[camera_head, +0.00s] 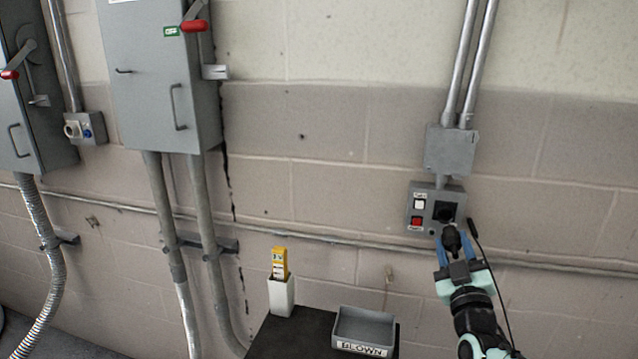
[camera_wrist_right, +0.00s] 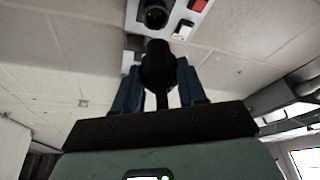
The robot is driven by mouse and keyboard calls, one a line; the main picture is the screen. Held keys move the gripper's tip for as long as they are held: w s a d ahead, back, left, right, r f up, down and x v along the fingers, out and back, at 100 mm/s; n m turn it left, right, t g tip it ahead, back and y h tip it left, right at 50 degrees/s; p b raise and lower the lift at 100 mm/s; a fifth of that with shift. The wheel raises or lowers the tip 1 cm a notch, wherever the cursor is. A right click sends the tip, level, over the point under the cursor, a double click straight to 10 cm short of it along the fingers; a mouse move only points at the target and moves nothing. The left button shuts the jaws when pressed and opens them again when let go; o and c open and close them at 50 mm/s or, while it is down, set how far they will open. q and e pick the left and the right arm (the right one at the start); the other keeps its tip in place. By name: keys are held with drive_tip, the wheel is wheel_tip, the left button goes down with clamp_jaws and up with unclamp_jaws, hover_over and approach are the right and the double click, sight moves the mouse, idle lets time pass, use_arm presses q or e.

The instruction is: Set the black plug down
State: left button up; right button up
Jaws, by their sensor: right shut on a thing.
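My right gripper (camera_head: 452,250) is shut on the black plug (camera_head: 451,237), just below and in front of the round black socket (camera_head: 445,211) on the grey control box (camera_head: 419,190). In the right wrist view the black plug (camera_wrist_right: 158,66) sits between the blue fingers (camera_wrist_right: 158,92), with the socket (camera_wrist_right: 155,14) beyond it. The plug looks apart from the socket. A thin black cable (camera_head: 490,262) runs down beside the gripper. My left gripper is not in view.
A dark table (camera_head: 290,338) stands left of my right arm. It carries a grey tray labelled BLOWN (camera_head: 364,328) and a white holder (camera_head: 281,297) with a yellow device (camera_head: 279,262). Grey switch cabinets (camera_head: 150,80) and conduits are on the wall at left.

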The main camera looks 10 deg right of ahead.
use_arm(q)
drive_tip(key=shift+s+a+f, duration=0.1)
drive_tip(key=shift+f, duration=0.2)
